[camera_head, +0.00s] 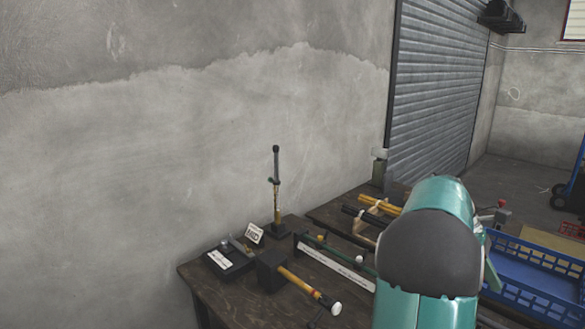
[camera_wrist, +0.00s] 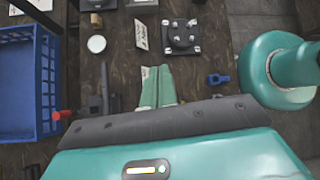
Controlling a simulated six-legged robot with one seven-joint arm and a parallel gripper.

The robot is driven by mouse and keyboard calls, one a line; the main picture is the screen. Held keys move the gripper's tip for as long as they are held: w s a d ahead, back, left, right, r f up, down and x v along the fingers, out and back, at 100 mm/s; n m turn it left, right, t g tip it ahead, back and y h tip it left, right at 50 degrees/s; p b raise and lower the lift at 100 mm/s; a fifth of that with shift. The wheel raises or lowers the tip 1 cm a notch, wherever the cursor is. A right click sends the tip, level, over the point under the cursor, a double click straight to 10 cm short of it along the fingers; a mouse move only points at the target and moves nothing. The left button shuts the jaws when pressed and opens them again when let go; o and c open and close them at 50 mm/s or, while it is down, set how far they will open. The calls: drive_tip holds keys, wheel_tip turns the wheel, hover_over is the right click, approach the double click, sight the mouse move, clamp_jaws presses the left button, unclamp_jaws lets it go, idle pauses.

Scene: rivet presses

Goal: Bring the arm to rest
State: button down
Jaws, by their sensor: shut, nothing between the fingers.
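My gripper (camera_wrist: 157,72) shows in the wrist view as two pale green fingers lying side by side, shut with nothing between them. It is above a dark wooden bench (camera_wrist: 212,100), apart from the items in view. In the head view my teal arm (camera_head: 455,205) with its dark cap rises at the lower right. It hides part of the bench, and the gripper itself does not show there.
The bench (camera_head: 235,300) carries a hammer (camera_head: 295,282), an upright tool (camera_head: 277,190), a "MID" card (camera_head: 254,233) and a small black base (camera_head: 228,259). A blue crate (camera_head: 535,296) is at right. A wall (camera_head: 170,170) and roller shutter (camera_head: 437,90) stand behind.

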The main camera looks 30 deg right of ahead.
drive_tip(key=w+a+r+m+t+h, duration=0.1)
drive_tip(key=w+a+t, duration=0.45)
drive_tip(key=a, duration=0.75)
drive_tip(key=w+a+r+m+t+h, duration=0.1)
drive_tip(key=w+a+t, duration=0.2)
drive_tip(key=w+a, duration=0.8)
drive_tip(key=s+a+f+m+t+y, duration=0.1)
drive_tip(key=s+a+t, duration=0.1)
drive_tip(key=a, duration=1.1)
drive_tip(key=s+a+f+m+t+y, duration=0.1)
drive_tip(key=s+a+f+t, duration=0.1)
drive_tip(key=a, duration=1)
drive_tip(key=shift+s+a+t+y, duration=0.35)
drive_tip(key=shift+s+t+y, duration=0.05)
drive_tip(key=shift+s+t, duration=0.5)
